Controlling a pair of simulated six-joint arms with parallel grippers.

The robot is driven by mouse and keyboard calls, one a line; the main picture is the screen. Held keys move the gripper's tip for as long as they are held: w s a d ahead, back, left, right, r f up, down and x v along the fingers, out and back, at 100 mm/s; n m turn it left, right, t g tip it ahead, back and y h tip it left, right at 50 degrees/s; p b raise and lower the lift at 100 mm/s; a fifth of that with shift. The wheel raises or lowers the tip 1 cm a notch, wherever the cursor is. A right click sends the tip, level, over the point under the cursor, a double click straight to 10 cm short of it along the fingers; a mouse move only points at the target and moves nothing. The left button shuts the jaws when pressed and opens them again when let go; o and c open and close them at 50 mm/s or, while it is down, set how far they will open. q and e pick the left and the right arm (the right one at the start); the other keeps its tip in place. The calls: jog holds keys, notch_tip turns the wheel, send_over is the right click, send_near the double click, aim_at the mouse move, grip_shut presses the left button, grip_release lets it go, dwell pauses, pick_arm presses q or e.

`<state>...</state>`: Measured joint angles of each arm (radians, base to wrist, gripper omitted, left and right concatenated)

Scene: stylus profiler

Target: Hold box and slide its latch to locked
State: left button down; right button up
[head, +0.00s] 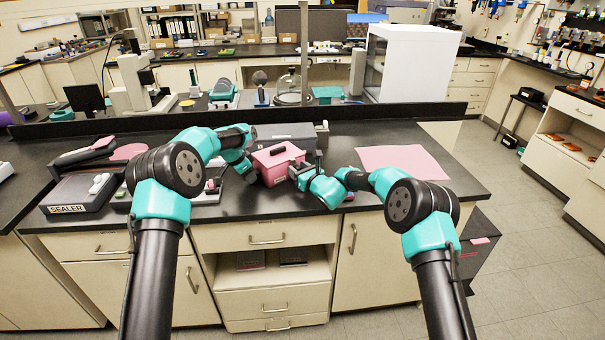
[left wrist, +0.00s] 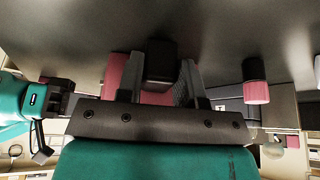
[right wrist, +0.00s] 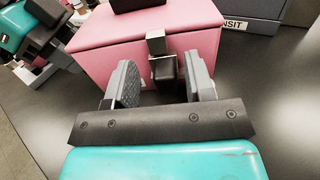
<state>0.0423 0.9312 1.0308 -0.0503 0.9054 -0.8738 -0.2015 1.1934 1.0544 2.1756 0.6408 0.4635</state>
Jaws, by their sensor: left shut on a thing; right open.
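The pink box (head: 281,168) with a black top handle stands on the black bench between my grippers. It also shows in the right wrist view (right wrist: 100,60). My left gripper (head: 251,174) is at the box's left side; in the left wrist view a black block (left wrist: 161,60) sits between its fingers, with pink behind. The exact contact is partly hidden. My right gripper (head: 296,172) is open at the box's front. In the right wrist view its fingers stand on either side of the black latch knob (right wrist: 165,68), with a gap on each side. A metal piece (right wrist: 156,43) is just above the knob.
A grey case (head: 285,134), its label partly visible in the right wrist view, stands close behind the box. A pink mat (head: 402,162) lies flat to the right. A sealer (head: 78,194) stands at the left. Bench in front of the mat is clear.

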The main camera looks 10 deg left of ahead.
pick_arm(q)
jog(key=shift+s+d+f, duration=0.1)
jog(key=shift+f, duration=0.15)
pick_arm(e)
jog(key=v, duration=1.2)
jog(key=shift+s+r, duration=0.1)
jog(key=shift+a, duration=0.1)
pick_arm(q)
jog(key=c, duration=1.2)
grip_release()
jog(key=o, duration=0.5)
jog(key=shift+r, duration=0.15)
jog(key=v, duration=1.2)
